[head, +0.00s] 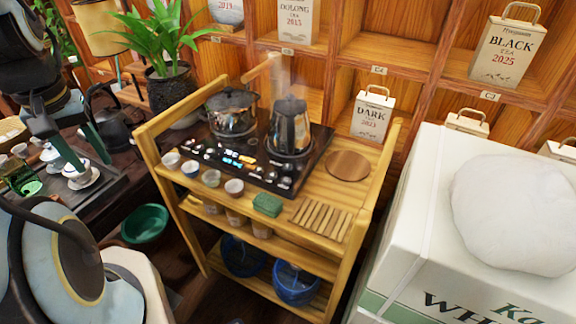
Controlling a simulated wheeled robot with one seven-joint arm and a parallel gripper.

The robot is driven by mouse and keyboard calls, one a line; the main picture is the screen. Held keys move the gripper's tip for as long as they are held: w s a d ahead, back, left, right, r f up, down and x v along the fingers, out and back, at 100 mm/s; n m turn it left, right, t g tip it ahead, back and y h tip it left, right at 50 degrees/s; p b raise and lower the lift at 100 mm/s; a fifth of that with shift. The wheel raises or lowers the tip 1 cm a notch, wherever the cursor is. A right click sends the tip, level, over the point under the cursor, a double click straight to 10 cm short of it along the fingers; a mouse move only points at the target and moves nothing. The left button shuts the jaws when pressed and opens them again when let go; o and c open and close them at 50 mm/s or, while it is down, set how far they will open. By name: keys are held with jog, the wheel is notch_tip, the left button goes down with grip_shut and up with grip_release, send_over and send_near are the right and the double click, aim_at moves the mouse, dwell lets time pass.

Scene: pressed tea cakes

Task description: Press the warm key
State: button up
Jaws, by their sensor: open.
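A black glass cooker (309,163) lies on the top shelf of a wooden cart. Its front strip holds a lit control panel (238,160) with orange and blue-white marks. The marks are too small to read, so I cannot tell which one is the warm key. A dark kettle (289,128) stands on the right plate and a lidded glass pot (231,112) on the left plate. My gripper (94,167) is at the left, open and apart from the panel, above the tea tray. Nothing shows between its fingers.
Small cups (211,178) and a green block (267,204) line the cart's front edge. The cart's left side rail (160,175) rises between my gripper and the panel. A plant (165,50) and a black teapot (112,125) stand behind. A white box (425,180) is at right.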

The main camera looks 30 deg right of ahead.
grip_shut()
dwell(1.0)
